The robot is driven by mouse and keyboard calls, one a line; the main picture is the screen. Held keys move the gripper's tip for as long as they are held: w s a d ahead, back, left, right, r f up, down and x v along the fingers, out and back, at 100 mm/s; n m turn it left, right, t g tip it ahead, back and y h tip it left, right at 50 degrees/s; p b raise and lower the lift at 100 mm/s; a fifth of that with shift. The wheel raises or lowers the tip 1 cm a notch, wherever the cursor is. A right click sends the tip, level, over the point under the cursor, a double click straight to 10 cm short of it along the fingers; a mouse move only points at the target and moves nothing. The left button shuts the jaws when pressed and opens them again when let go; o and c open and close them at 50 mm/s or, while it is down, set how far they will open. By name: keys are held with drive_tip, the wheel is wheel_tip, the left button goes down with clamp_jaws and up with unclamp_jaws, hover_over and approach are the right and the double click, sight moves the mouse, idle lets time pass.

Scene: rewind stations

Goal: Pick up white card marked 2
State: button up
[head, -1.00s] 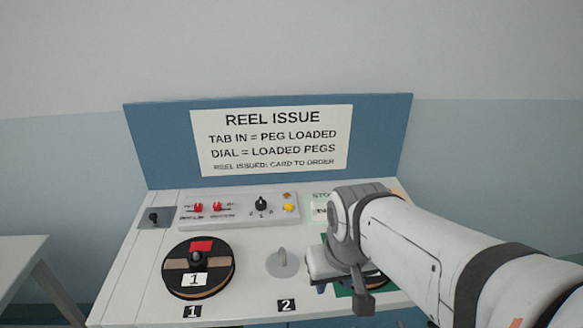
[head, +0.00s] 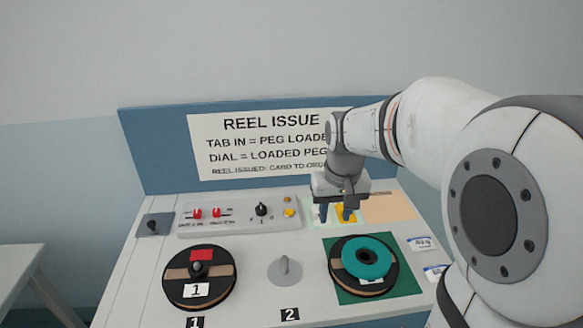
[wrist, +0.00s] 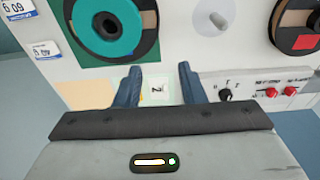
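The white card marked 2 (wrist: 157,90) lies on the pale green pad (wrist: 176,80) in the wrist view, between my two fingers. In the head view I cannot make the card out behind my gripper. My gripper (head: 337,217) is over the pale green pad at the back of the bench, pointing down. Its two dark blue fingers stand apart in the wrist view (wrist: 158,72), with no visible contact with the card. The gripper is open.
A black reel with a teal centre (head: 362,260) sits on a green square (head: 408,283). A reel labelled 1 (head: 180,289) sits at left, with a grey peg (head: 285,270) between. A switch panel (head: 238,215) and a peach pad (head: 390,207) flank my gripper.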

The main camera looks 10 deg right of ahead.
drive_tip(key=w+f+g+p, duration=0.1)
drive_tip(key=w+f, duration=0.2)
drive_tip(key=w, duration=0.9)
drive_tip(key=p, duration=0.2)
hover_over(314, 207)
drive_tip(key=shift+g, duration=0.3)
wheel_tip(314, 207, down, 5)
drive_tip(key=shift+s+a+f, duration=0.1)
drive_tip(key=shift+f, duration=0.05)
wheel_tip(314, 207, down, 8)
drive_tip(key=shift+r+p, duration=0.1)
drive_tip(key=shift+p, duration=0.45)
clamp_jaws()
